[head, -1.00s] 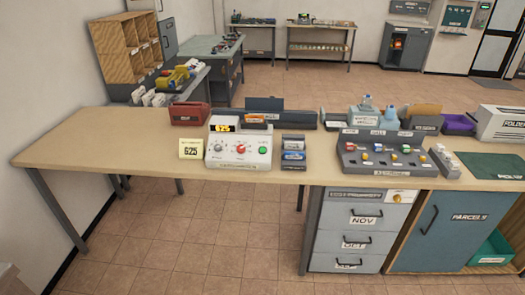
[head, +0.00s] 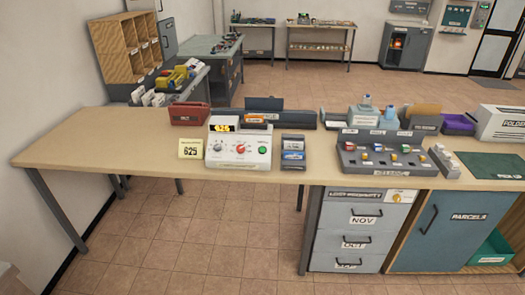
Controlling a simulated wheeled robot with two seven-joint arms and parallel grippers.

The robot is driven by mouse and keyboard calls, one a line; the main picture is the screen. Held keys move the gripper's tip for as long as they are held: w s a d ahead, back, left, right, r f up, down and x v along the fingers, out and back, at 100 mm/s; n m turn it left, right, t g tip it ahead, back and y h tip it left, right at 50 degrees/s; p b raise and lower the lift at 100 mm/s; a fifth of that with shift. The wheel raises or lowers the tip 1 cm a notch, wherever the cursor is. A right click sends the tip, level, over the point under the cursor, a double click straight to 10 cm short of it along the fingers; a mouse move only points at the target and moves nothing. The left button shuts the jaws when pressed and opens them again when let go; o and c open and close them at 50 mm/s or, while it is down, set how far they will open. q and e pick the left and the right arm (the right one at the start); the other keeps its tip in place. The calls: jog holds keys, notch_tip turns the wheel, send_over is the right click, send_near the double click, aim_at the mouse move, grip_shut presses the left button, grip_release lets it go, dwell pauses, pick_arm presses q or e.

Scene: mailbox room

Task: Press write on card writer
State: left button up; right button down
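The card writer (head: 238,160) is a white box on the long wooden desk, left of the desk's middle. Its front panel has a light dial at the left, a red dial (head: 241,148) in the middle and a green button (head: 262,150) at the right. A lit yellow display (head: 223,128) on top shows a number that looks like 625, too small to be sure. A yellow note (head: 191,149) reading 625 stands at its left side. Neither of my grippers is in view, and nothing covers the writer's front.
A grey panel with coloured knobs (head: 380,160) is further right. The desk's left end (head: 95,140) is clear.

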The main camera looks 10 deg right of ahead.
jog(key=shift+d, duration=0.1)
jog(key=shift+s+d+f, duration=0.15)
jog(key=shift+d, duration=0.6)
